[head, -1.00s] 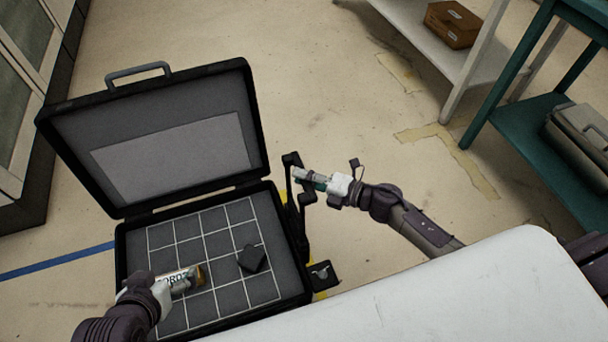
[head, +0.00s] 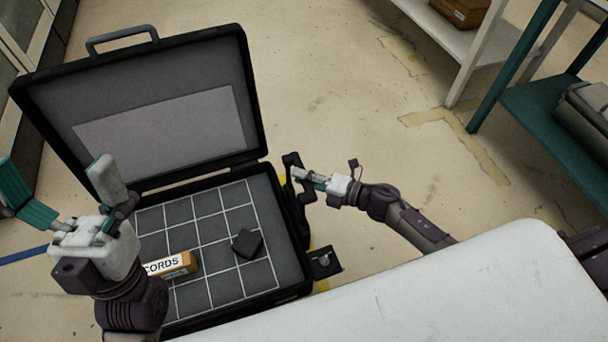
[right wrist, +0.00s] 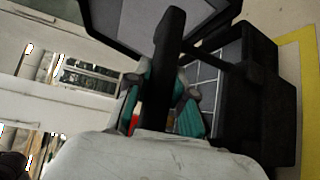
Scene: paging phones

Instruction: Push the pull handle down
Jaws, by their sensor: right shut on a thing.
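The black case (head: 137,188) stands open on the floor with its lid tilted back. The black pull handle (head: 291,160) is at the case's right side. My right gripper (head: 299,174) is shut on the handle's bar. In the right wrist view the dark bar (right wrist: 165,65) runs up between the teal fingers (right wrist: 160,108). My left gripper (head: 68,190) is open and empty, its fingers spread over the case's left side. A small box lettered "CORDS" (head: 168,266) lies in the gridded case bottom, apart from the left gripper.
A dark block (head: 247,243) lies in the case. A grey carry handle (head: 122,38) is on the lid. A white surface (head: 400,300) is in front. A white shelf (head: 440,45) and a teal shelf (head: 545,125) stand at the right. The floor between is clear.

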